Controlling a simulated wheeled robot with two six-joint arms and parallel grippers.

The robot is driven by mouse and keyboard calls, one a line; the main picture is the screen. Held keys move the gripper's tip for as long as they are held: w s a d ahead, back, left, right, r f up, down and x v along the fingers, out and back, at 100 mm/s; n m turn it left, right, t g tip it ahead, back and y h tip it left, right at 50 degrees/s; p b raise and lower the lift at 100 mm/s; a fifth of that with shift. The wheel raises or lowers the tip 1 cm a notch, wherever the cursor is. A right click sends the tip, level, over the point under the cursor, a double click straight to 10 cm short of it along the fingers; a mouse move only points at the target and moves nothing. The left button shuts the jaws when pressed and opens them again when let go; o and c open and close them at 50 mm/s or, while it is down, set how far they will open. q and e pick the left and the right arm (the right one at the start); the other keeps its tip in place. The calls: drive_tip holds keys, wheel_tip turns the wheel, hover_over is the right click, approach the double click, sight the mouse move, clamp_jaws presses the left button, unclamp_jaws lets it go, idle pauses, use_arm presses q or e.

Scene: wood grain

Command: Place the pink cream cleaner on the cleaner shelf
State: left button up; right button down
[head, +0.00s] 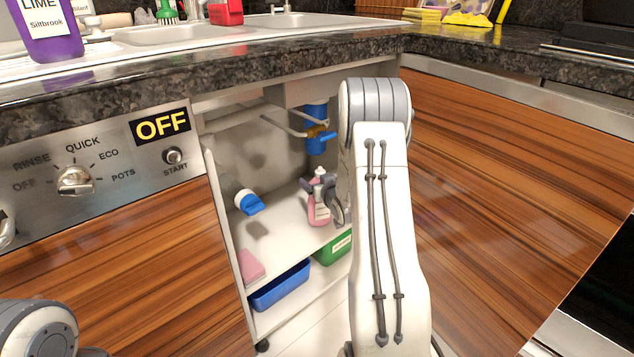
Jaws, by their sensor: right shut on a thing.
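The pink cream cleaner (319,211) is a small pink bottle inside the open cabinet under the sink. My right gripper (315,187) reaches into the cabinet and is shut on its upper part, holding it roughly upright. Part of this gripper is hidden behind my own right arm. The cleaner shelf (285,232) is the white upper shelf in the cabinet. The bottle's base is at or just over it; I cannot tell if they touch. My left gripper is out of view; only part of my left arm shows at the bottom left.
A white bottle with a blue cap (249,203) and a pink sponge-like block (250,266) are left on the shelf. Blue (280,287) and green (334,249) bins sit below. A blue pipe fitting (317,125) hangs above. The dark countertop (220,73) overhangs the cabinet.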

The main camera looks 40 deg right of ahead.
unclamp_jaws()
drive_tip(key=shift+f, duration=0.15)
drive_tip(key=shift+r, duration=0.25)
drive_tip(key=p+v, duration=0.4)
drive_tip(key=v, duration=0.8)
drive_tip(key=shift+f, duration=0.1)
